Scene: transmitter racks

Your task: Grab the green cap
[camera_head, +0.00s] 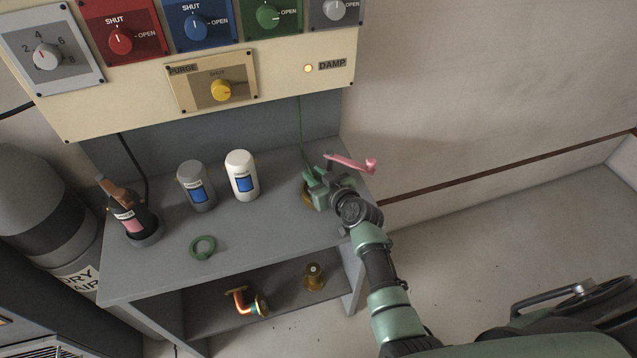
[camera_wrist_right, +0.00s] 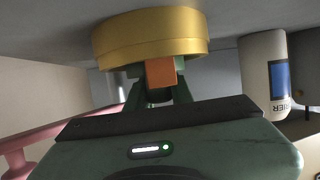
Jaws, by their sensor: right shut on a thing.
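My right gripper (camera_head: 312,186) is at the right end of the grey bench, and its fingers (camera_wrist_right: 158,95) also show in the wrist view. They are shut on an orange block at the side of a gold round piece (camera_wrist_right: 150,38), which shows partly behind the gripper in the head view (camera_head: 307,196). A thin green line (camera_head: 300,125) runs down from the panel to behind the gripper. A green ring (camera_head: 203,247) lies flat near the bench's front edge, apart from the gripper. I cannot tell whether a green cap is hidden by the gripper. My left gripper is not in view.
A white bottle (camera_head: 242,176), a grey bottle (camera_head: 196,186) and a dark holder (camera_head: 143,230) stand left on the bench. A pink lever (camera_head: 350,163) is beside the gripper. A brass piece (camera_head: 314,277) and a copper elbow (camera_head: 243,302) lie on the lower shelf.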

